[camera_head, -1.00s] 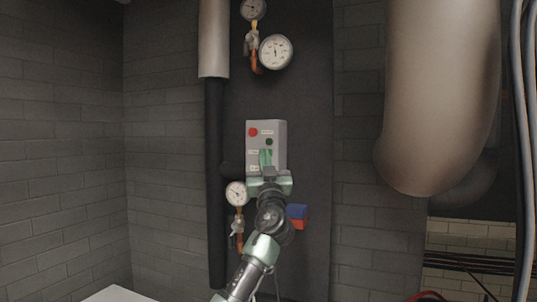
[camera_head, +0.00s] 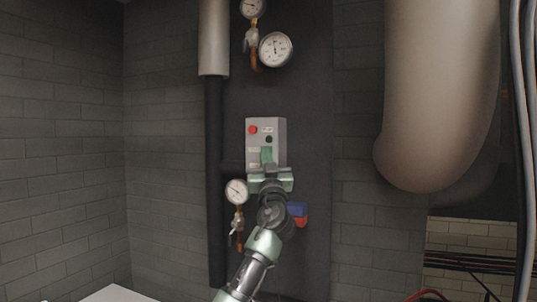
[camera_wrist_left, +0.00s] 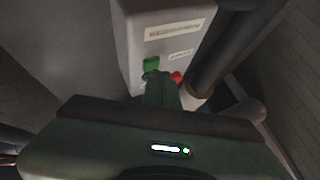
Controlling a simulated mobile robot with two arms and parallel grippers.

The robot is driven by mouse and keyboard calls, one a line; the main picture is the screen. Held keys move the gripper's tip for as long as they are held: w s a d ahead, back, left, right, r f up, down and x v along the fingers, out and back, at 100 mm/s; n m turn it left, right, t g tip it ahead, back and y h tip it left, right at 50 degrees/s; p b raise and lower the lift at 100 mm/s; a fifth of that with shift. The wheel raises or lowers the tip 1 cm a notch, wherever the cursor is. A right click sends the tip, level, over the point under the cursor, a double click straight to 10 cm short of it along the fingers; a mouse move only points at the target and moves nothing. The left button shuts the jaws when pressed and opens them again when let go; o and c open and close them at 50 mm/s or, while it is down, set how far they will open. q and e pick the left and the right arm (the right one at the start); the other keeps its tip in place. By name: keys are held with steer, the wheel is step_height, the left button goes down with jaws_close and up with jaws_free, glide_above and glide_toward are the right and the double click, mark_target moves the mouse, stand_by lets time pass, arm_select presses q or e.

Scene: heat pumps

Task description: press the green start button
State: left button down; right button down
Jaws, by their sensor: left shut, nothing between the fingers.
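A grey control box (camera_head: 281,137) is on the dark wall panel. A red button (camera_head: 253,129) is at its upper left and a small dark green button (camera_head: 268,139) is lower, to the right. My left gripper (camera_head: 267,154) is in front of the box, with its shut, empty fingertips just below the green button. In the left wrist view, the shut fingers (camera_wrist_left: 160,90) reach toward the box front, close to a green square (camera_wrist_left: 152,64) that appears to be the green button. The red button (camera_wrist_left: 176,77) is partly hidden beside them. I cannot tell whether the fingertips touch anything. My right gripper is not in view.
A pressure gauge (camera_head: 237,192) and its valve are left of my arm. A blue and red block (camera_head: 298,213) is behind it to the right. A dark vertical pipe (camera_head: 214,180) runs left of the box. Larger gauges (camera_head: 275,50) are above.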

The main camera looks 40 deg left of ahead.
arm_select(q)
steer(key=shift+w+a+r+b, duration=0.1)
steer(key=shift+w+b, duration=0.15)
steer(key=shift+b, duration=0.1)
stand_by(0.7)
steer(key=shift+s, duration=0.1)
steer(key=shift+s+d, duration=0.25)
steer(key=shift+s, duration=0.35)
steer(key=shift+s+d+b, duration=0.2)
steer(key=shift+s+d, duration=0.05)
steer(key=shift+s, duration=0.55)
steer(key=shift+s+d+b, duration=0.15)
steer(key=shift+s+d, duration=0.1)
steer(key=shift+s, duration=0.55)
steer(key=shift+s+d+b, duration=0.2)
steer(key=shift+s+d, duration=0.05)
steer(key=shift+s, duration=0.55)
